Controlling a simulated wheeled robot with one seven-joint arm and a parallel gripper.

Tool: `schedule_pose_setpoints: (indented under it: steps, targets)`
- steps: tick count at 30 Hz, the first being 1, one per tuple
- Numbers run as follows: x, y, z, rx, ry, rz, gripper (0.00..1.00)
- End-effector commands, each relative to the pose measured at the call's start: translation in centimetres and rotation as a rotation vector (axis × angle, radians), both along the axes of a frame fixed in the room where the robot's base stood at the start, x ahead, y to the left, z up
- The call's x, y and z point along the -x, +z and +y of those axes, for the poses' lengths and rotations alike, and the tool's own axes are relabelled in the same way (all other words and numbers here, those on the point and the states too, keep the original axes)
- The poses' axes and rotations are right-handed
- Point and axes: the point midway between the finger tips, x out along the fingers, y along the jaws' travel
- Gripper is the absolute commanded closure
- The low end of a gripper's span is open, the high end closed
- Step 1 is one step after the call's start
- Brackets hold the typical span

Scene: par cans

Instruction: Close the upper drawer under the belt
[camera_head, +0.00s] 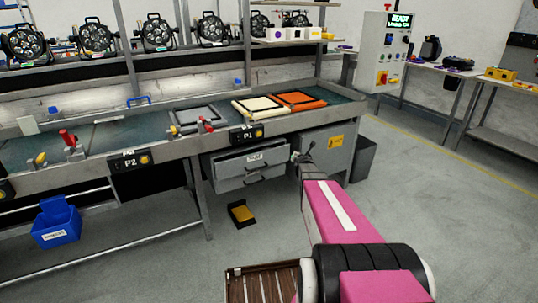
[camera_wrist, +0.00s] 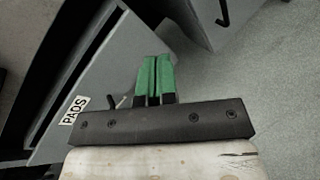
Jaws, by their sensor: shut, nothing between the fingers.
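The grey drawer unit hangs under the belt (camera_head: 20,152) in the head view. Its upper drawer (camera_head: 238,162) bears a white label and a dark handle, and stands out a little, with a dark gap above its front. My gripper (camera_head: 302,156) is at the right end of that drawer front. In the wrist view its green fingers (camera_wrist: 156,62) are shut together with nothing between them. The grey drawer front (camera_wrist: 95,85) with a "PADS" label lies behind and left of them. I cannot tell whether the fingertips touch it.
A lower drawer (camera_head: 243,182) is below. A grey cabinet (camera_head: 330,146) with a yellow label stands right of the drawers, and a dark bin (camera_head: 363,158) beyond it. A black and yellow item (camera_head: 241,213) lies on the floor. A blue bin (camera_head: 57,224) is at the left. The floor at right is clear.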

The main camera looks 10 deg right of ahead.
Motion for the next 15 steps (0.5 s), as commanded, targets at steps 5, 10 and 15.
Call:
schedule_pose_setpoints:
  steps: [5,10,15]
  targets:
    - [2.9,-0.2,5.1,0.232,0.252,-0.170,1.00]
    - [5.3,-0.6,8.9,0.355,0.442,-0.276,1.00]
    - [6.2,-1.0,10.5,0.395,0.518,-0.315,1.00]
